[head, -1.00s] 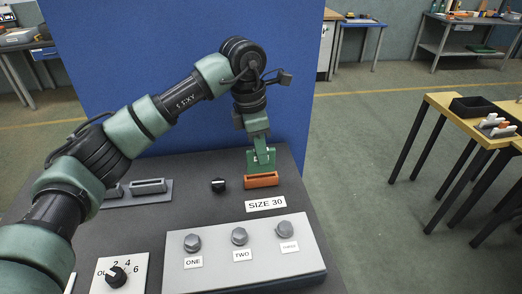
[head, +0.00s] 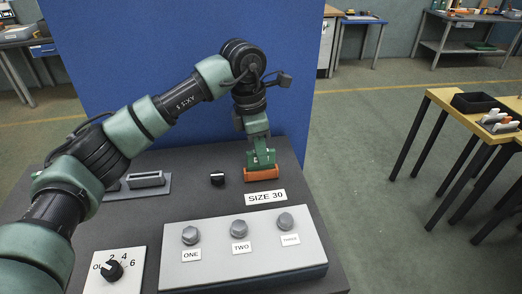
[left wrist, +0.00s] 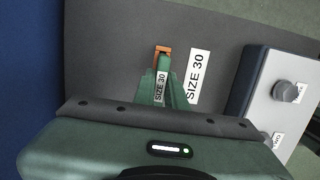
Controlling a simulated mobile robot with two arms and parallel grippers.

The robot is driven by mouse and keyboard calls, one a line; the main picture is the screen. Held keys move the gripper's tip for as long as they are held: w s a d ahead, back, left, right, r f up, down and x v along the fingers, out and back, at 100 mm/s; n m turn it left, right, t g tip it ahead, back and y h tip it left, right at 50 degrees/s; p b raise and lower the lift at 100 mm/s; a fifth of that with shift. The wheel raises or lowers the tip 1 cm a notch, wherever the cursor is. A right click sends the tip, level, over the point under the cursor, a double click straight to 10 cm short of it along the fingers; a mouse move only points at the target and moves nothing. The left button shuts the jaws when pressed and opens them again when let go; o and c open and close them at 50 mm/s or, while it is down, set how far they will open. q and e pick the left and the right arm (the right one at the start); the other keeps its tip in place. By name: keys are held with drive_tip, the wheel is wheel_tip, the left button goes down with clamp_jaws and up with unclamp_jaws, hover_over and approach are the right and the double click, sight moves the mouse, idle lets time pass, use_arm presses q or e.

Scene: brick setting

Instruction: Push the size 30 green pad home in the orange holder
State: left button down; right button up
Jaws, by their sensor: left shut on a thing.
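The orange holder (head: 262,174) stands on the dark bench top, just behind the white SIZE 30 label (head: 265,197). My left gripper (head: 262,160) points down over it, shut on the green pad. In the left wrist view the green pad (left wrist: 161,88) carries a SIZE 30 label and sits between the fingers, in line with the orange holder (left wrist: 163,49). In the head view the pad's lower edge meets the holder and its slot is covered. I cannot tell how deep the pad sits. My right gripper is out of view.
A grey panel (head: 200,270) with several knobs stands in front of the holder. A black knob (head: 217,178) is close to its left, and a grey slotted holder (head: 146,180) lies farther left. A blue panel (head: 150,60) rises behind the bench.

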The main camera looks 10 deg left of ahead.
use_arm(q)
drive_tip(key=shift+f+b, duration=0.4)
drive_tip(key=shift+f, duration=0.2)
drive_tip(key=c, duration=1.4)
unclamp_jaws()
drive_tip(key=shift+o, duration=0.4)
drive_tip(key=o, duration=0.4)
drive_tip(key=shift+c, duration=0.2)
drive_tip(key=shift+r, duration=0.1)
drive_tip(key=shift+r+p, duration=1.7)
drive_tip(key=shift+r, duration=1.25)
drive_tip(key=shift+f, duration=0.1)
